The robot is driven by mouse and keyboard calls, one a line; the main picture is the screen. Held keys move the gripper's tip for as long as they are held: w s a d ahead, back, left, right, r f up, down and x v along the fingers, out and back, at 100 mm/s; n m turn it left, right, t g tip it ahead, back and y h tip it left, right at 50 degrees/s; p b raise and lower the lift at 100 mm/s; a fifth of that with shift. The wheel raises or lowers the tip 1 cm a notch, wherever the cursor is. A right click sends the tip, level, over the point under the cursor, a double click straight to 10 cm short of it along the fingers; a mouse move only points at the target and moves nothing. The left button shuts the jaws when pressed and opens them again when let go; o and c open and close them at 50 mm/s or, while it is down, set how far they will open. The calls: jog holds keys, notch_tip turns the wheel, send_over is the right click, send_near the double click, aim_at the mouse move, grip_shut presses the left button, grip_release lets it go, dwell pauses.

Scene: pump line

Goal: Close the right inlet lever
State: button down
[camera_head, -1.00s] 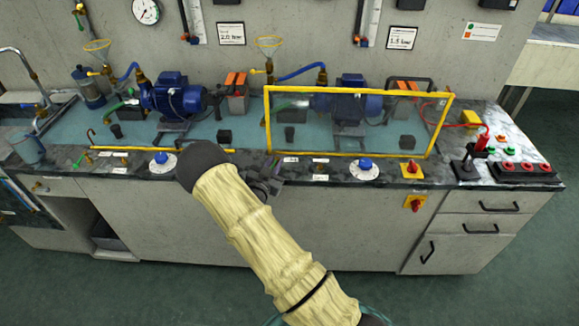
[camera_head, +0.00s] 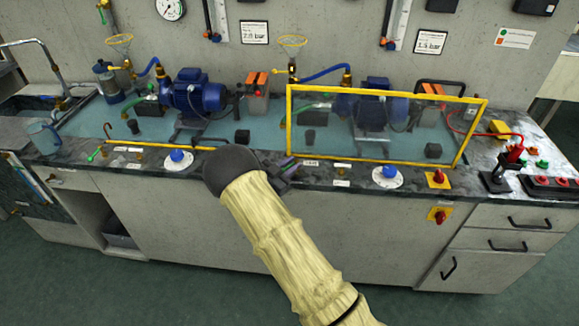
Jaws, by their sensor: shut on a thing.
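My gripper (camera_head: 286,173) is at the front edge of the bench, left of the right pump's guard frame, largely hidden behind my dark wrist. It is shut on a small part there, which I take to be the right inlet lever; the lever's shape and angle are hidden. A white label (camera_head: 311,163) lies just right of it. In the matching place of the left station, a small green-handled lever (camera_head: 96,155) stands at the front edge. The right pump (camera_head: 372,102) is seen through the clear guard.
The yellow-framed guard (camera_head: 387,91) stands upright just right of my gripper. A white dial with a blue knob (camera_head: 388,174) and a red-and-yellow switch (camera_head: 437,179) sit further right. Another blue-knobbed dial (camera_head: 178,159) is to the left. The floor in front is clear.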

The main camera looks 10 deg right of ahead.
jog(key=shift+r, duration=0.1)
jog(key=c, duration=1.6)
grip_release()
jog(key=shift+o, duration=0.4)
jog(key=shift+w, duration=0.15)
jog(key=shift+a, duration=0.15)
jog(key=shift+s, duration=0.4)
jog(key=b+v, duration=0.1)
jog(key=v, duration=1.6)
jog(key=shift+w, duration=0.1)
